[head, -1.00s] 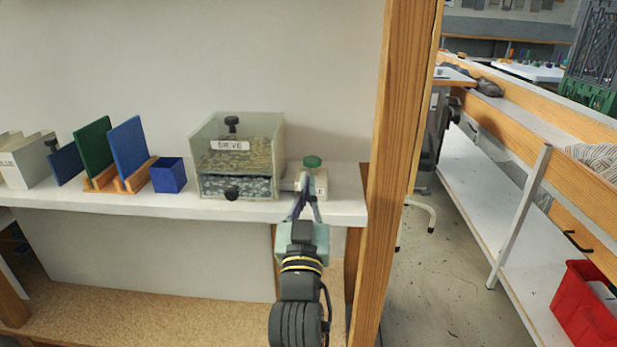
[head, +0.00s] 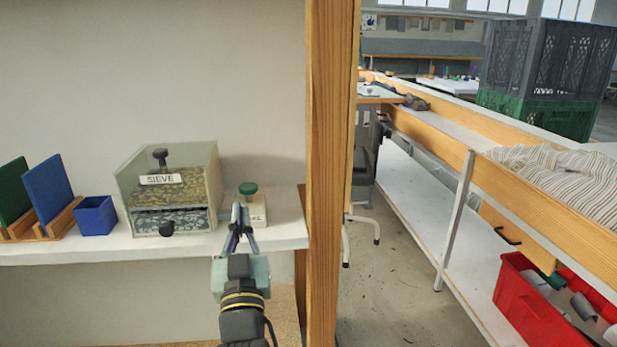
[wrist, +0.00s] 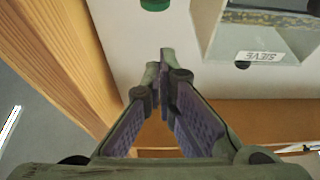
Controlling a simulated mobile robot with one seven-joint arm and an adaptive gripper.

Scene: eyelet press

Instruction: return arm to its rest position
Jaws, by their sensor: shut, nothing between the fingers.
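My gripper (head: 238,212) is shut and empty at the front edge of the white shelf (head: 285,230). In the head view its fingertips overlap the left side of a small pale eyelet press-like block with a green knob (head: 248,190); whether they touch it I cannot tell. In the wrist view the fingers (wrist: 160,60) meet at their tips, with the green knob (wrist: 155,4) beyond them at the top edge. The clear box labelled SIEVE (head: 170,190) stands just left of my gripper, and it also shows at the upper right of the wrist view (wrist: 262,35).
A wooden post (head: 332,150) rises close to the right of my gripper. A small blue bin (head: 96,216) and blue and green panels in wooden stands (head: 50,190) are left. Across the aisle are a bench, a red crate (head: 530,310) and stacked crates (head: 548,75). Floor between is free.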

